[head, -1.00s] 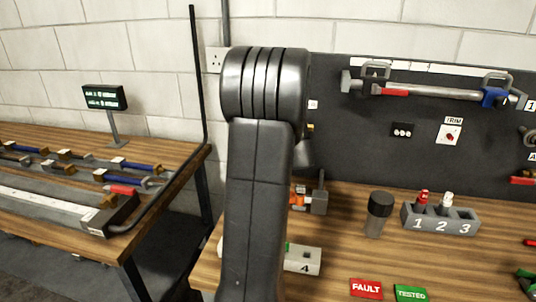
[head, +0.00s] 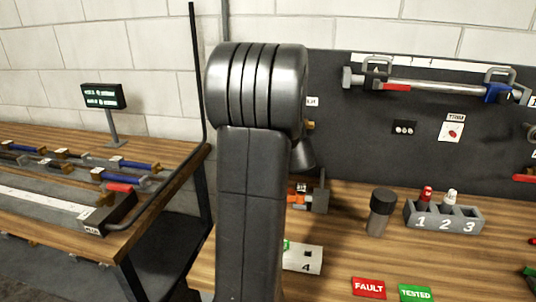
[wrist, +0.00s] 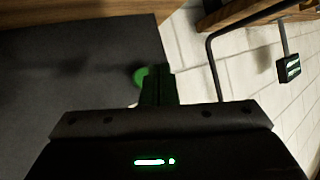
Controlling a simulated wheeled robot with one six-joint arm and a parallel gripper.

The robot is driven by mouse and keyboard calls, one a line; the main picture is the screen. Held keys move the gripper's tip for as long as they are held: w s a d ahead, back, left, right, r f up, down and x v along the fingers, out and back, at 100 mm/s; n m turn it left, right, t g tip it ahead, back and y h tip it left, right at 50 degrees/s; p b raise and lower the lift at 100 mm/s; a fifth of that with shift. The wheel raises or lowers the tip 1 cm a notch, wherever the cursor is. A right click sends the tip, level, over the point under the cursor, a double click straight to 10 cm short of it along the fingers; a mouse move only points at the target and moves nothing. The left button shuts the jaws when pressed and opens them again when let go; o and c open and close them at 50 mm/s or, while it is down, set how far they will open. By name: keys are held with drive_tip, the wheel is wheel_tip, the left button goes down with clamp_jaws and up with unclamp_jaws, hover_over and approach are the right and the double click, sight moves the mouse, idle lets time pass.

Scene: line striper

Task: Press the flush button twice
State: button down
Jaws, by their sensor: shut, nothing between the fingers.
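In the wrist view a round green button (wrist: 141,76) shows on the dark board (wrist: 75,65), partly covered by my fingers. It looks like the flush button, but no label on it is readable there. My gripper (wrist: 158,84) is shut and empty, with its fingertips right beside or over the button. I cannot tell whether they touch it. In the head view my own arm hides the button and the gripper. A small white label (head: 312,101), partly readable, shows on the board just right of my arm.
The board carries a TRIM plate (head: 451,131) with a red dot, a black socket (head: 404,128) and a clamped bar (head: 430,87). On the bench stand a dark-capped cylinder (head: 381,212), a numbered holder (head: 443,217), and FAULT (head: 369,288) and TESTED (head: 416,293) tags. A display (head: 103,97) stands left.

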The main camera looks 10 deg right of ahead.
drive_tip(key=shift+s+a+b, duration=0.25)
drive_tip(key=shift+s+b, duration=0.1)
drive_tip(key=shift+s, duration=0.3)
drive_tip(key=shift+s+a+b, duration=0.3)
drive_tip(key=shift+s+b, duration=0.1)
drive_tip(key=shift+s, duration=0.2)
drive_tip(key=shift+s+a+b, duration=0.25)
drive_tip(key=shift+s+b, duration=0.1)
drive_tip(key=shift+s, duration=0.3)
idle(1.1)
